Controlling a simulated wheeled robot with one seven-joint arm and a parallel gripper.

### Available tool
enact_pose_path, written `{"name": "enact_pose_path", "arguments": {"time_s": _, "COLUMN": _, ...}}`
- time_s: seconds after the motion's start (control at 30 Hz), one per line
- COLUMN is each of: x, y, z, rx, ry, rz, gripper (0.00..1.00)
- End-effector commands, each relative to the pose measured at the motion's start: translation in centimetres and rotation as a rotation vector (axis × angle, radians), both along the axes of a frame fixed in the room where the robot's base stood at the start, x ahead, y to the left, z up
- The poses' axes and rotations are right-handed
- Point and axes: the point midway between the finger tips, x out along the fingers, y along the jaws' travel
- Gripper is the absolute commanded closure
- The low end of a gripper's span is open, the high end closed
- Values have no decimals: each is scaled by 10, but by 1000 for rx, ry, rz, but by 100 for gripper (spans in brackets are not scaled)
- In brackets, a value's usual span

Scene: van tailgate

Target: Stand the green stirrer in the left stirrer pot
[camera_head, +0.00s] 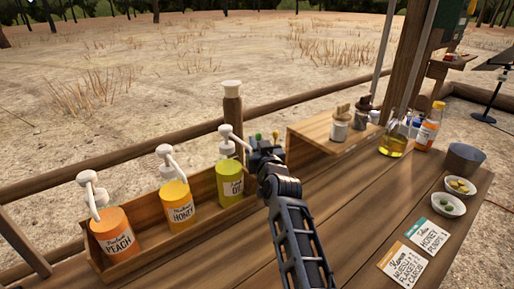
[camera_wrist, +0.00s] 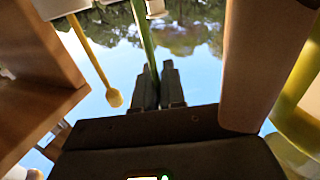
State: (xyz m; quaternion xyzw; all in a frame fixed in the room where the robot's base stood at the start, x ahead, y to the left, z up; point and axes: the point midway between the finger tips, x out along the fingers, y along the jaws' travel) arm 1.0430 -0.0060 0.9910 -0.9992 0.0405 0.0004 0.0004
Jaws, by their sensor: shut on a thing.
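My gripper (camera_head: 262,150) is shut on the green stirrer (camera_wrist: 143,38), whose thin shaft runs from between the fingertips (camera_wrist: 158,85) to the top edge of the wrist view. The fingers hide the held end. A yellow stirrer (camera_wrist: 92,55) with a round tip stands beside it, apart from my fingers. White pot rims show at the top of the wrist view, one (camera_wrist: 62,6) by the yellow stirrer and one (camera_wrist: 155,8) by the green shaft. I cannot tell whether the green shaft's far end is inside a pot. In the head view my gripper hides the pots; small coloured tips show beyond it.
Pump bottles of peach (camera_head: 115,235), honey (camera_head: 177,205) and a yellow-green one (camera_head: 229,182) stand left of my gripper. A brown bottle (camera_head: 232,112) rises close behind. A wooden riser (camera_head: 310,132) with jars is at right. The counter's middle is clear right of my arm.

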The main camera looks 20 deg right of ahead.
Motion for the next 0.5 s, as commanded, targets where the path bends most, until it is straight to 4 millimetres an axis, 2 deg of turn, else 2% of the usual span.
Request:
{"name": "enact_pose_path", "arguments": {"time_s": 0.03, "x": 0, "y": -1, "z": -9, "rx": -1, "ry": 2, "rz": -1, "gripper": 100}}
{"name": "enact_pose_path", "arguments": {"time_s": 0.1, "x": 0, "y": 0, "z": -13, "rx": -1, "ry": 1, "rz": 0, "gripper": 100}}
{"name": "enact_pose_path", "arguments": {"time_s": 0.47, "x": 0, "y": 0, "z": -18, "rx": -1, "ry": 0, "rz": -1, "gripper": 100}}
{"name": "enact_pose_path", "arguments": {"time_s": 0.5, "x": 0, "y": 0, "z": -16, "rx": -1, "ry": 0, "rz": -1, "gripper": 87}}
